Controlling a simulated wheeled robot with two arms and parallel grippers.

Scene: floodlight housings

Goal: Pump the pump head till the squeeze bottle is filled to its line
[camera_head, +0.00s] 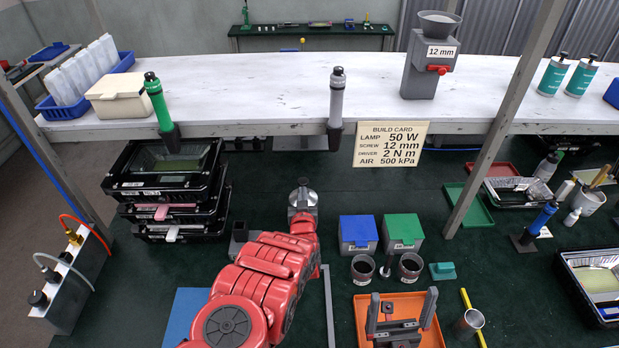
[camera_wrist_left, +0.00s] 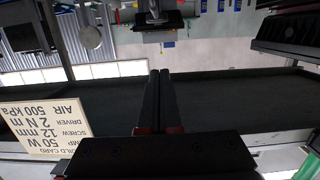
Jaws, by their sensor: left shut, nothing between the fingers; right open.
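My left gripper (camera_head: 303,184) is at the end of the red arm, above the dark bench in the middle. Its fingers (camera_wrist_left: 160,72) are shut together with nothing between them in the left wrist view. A bottle with a dark pump-like top (camera_head: 547,166) stands at the right. The fill line and liquid level are too small to tell.
Two teal bottles (camera_head: 553,76) with dark tops stand on the white shelf. A build card (camera_head: 390,144) hangs at its edge and shows in the left wrist view (camera_wrist_left: 45,133). A post (camera_head: 505,118) crosses the right side. Blue (camera_head: 358,231) and green bins (camera_head: 403,230) sit mid-bench.

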